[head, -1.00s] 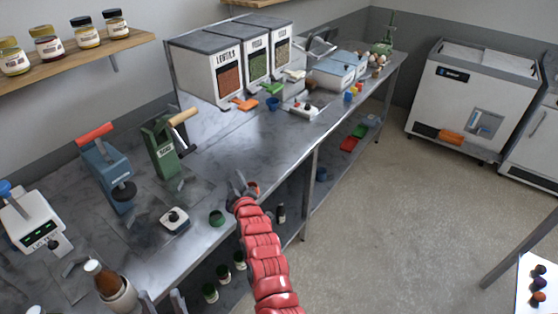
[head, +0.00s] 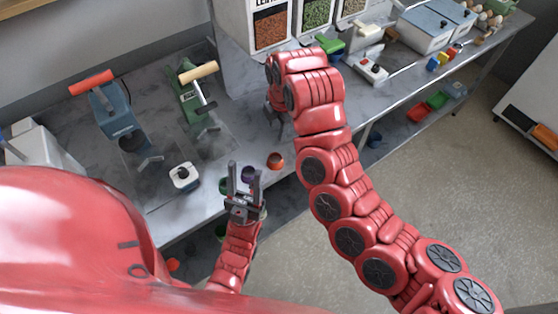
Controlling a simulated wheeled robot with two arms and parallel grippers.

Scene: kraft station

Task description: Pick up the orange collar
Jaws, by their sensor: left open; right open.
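The orange collar (head: 275,161) is a small ring standing near the front edge of the metal bench. A purple collar (head: 247,174) and a green collar (head: 223,185) stand left of it along the same edge. My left gripper (head: 245,170) is open, its two fingers pointing up the picture. Its fingers overlap the purple collar in the head view, just left of and below the orange collar; whether they touch the purple one I cannot tell. My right gripper (head: 276,114) is above and beyond the orange collar, its dark fingers pointing down, empty and partly hidden by its red arm.
A white device with a dark knob (head: 183,176) sits left of the collars. A green press (head: 190,100) and a blue press (head: 112,110) stand farther back. Bins of lentils (head: 270,28) and other foods stand at the back.

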